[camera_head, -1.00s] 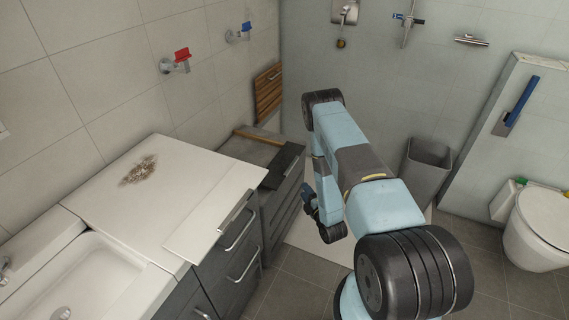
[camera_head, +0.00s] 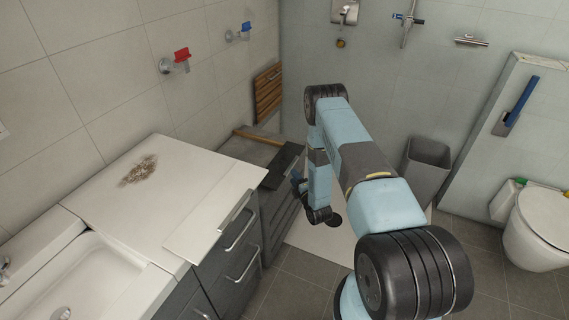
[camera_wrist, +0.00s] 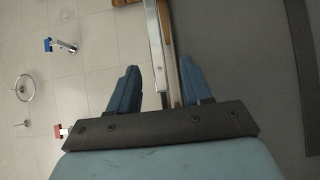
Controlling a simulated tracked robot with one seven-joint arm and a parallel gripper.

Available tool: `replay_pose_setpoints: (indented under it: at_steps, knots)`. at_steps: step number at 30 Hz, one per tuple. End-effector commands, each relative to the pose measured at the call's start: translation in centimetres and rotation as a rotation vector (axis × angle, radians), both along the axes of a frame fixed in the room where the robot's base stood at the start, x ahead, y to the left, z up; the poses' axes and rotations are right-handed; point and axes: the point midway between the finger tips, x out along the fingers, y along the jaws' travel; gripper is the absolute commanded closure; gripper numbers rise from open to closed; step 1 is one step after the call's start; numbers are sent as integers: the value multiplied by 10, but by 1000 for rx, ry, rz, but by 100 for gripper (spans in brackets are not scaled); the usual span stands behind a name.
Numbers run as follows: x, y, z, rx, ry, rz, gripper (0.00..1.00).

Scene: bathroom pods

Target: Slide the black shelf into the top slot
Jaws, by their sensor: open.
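A dark, black-looking board (camera_head: 283,165) lies along the front top edge of a low grey unit beyond the white counter; I take it for the black shelf. My gripper (camera_head: 297,180) is in the head view just right of this board, partly hidden by my arm. In the wrist view my gripper (camera_wrist: 162,90) has its two blue fingers wide apart, with nothing clearly held. A metal strip edged with wood (camera_wrist: 158,50) runs up between the fingers, and a broad dark grey panel (camera_wrist: 240,50) fills the right. I cannot make out the top slot.
The white counter (camera_head: 205,185) with a basin stands at the left. Red (camera_head: 180,58) and blue (camera_head: 240,32) taps are on the left wall. A grey bin (camera_head: 427,165) and a toilet (camera_head: 540,228) stand at the right. Tiled floor is clear in front.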

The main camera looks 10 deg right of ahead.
Motion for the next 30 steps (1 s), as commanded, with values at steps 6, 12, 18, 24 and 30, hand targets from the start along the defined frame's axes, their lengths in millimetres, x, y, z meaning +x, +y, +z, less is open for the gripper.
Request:
replay_pose_setpoints:
  at_steps: [6,12,18,24,30]
  knots:
    - [27,8,3,1,-1,0,51]
    - [35,10,3,1,1,0,51]
    - [34,10,3,1,1,0,55]
    - [34,10,3,1,1,0,74]
    - [34,9,3,1,0,0,93]
